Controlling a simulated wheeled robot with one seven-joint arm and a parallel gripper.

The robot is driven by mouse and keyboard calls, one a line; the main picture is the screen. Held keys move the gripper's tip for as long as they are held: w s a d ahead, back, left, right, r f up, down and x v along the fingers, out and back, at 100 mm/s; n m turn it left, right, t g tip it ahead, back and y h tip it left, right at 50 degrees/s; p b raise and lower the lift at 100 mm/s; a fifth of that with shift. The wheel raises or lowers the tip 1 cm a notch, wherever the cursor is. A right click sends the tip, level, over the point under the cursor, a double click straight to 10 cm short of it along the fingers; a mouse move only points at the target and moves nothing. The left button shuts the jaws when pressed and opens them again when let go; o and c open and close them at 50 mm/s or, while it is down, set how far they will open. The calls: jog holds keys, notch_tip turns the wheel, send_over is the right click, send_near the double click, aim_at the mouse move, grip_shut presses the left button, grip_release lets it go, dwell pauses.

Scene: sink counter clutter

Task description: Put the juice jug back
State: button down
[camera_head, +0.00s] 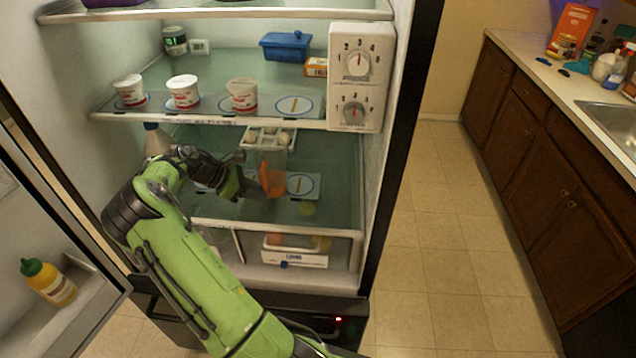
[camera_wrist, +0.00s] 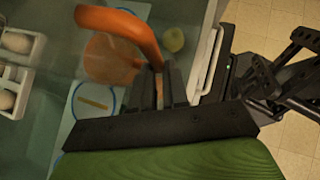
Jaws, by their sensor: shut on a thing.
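The juice jug (camera_head: 273,180) is orange and sits inside the open fridge, over the middle glass shelf (camera_head: 340,205). My gripper (camera_head: 252,186) reaches in from the left and is shut on it. In the wrist view, my gripper's fingers (camera_wrist: 166,85) close around part of the jug's orange handle (camera_wrist: 130,24), with the translucent orange body (camera_wrist: 108,60) beyond. A blue ring mark with a tan bar (camera_head: 300,184) lies just right of the jug and also shows in the wrist view (camera_wrist: 93,103). I cannot tell whether the jug's base touches the shelf.
An egg tray (camera_head: 268,138) stands behind the jug. A white bottle with a blue cap (camera_head: 156,140) is left of my gripper. The upper shelf (camera_head: 215,121) is overhead, with yogurt cups and a dial box (camera_head: 358,80).

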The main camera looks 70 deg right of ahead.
jog(key=s+d, duration=0.3)
jog(key=s, duration=0.1)
jog(key=s+d, duration=0.4)
jog(key=s, duration=0.1)
jog(key=s+d, duration=0.3)
jog(key=s, duration=0.2)
jog(key=shift+d+r, duration=0.15)
jog(key=shift+d, duration=0.05)
jog(key=shift+s+d+f, duration=0.1)
jog(key=shift+s+f, duration=0.1)
jog(key=shift+w+f, duration=0.1)
jog(key=shift+f, duration=0.55)
jog(key=c, duration=1.1)
grip_release()
jog(key=p+v, duration=0.1)
jog(key=v, duration=1.1)
